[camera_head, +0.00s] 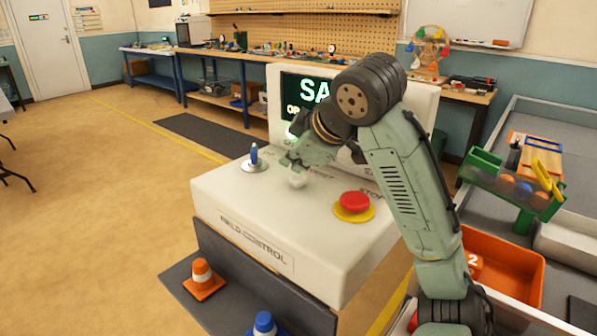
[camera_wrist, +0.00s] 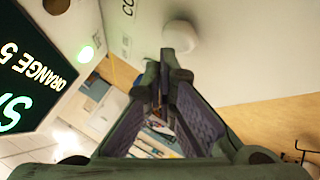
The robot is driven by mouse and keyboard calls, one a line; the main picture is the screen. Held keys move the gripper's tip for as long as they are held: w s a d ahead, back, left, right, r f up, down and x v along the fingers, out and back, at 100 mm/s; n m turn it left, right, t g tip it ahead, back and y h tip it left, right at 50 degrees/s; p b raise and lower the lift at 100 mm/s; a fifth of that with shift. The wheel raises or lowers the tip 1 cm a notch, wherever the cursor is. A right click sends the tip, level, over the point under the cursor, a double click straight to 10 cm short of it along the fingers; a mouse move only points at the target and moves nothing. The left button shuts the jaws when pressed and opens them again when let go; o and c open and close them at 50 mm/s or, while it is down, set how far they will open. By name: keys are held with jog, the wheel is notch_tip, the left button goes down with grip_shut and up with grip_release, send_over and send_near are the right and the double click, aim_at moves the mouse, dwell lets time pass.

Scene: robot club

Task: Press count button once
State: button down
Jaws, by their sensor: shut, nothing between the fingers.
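The count button is a white round button (camera_head: 298,181) on top of the white field control console (camera_head: 236,200). It also shows in the wrist view (camera_wrist: 181,36), beside a partly seen label starting "CO". My gripper (camera_head: 289,163) is over the console, just behind and above the white button. In the wrist view my fingers (camera_wrist: 171,70) meet at their tips, empty, close to the button's edge. I cannot tell whether they touch it. The console's screen (camera_wrist: 32,65) shows "ORANGE 5" in the wrist view; my arm hides part of it in the head view.
A red stop button (camera_head: 354,201) on a yellow base is right of the white button. A blue-topped lever (camera_head: 254,154) stands to its left. An orange cone (camera_head: 203,273) and a blue cone (camera_head: 264,325) are below the console front. An orange bin (camera_head: 520,262) is at right.

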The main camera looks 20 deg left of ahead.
aim_at(295, 179)
jog(key=shift+r, duration=0.25)
notch_tip(295, 179, up, 5)
jog(key=p, duration=0.4)
jog(key=shift+p, duration=0.35)
jog(key=shift+f, duration=0.1)
dwell(0.5)
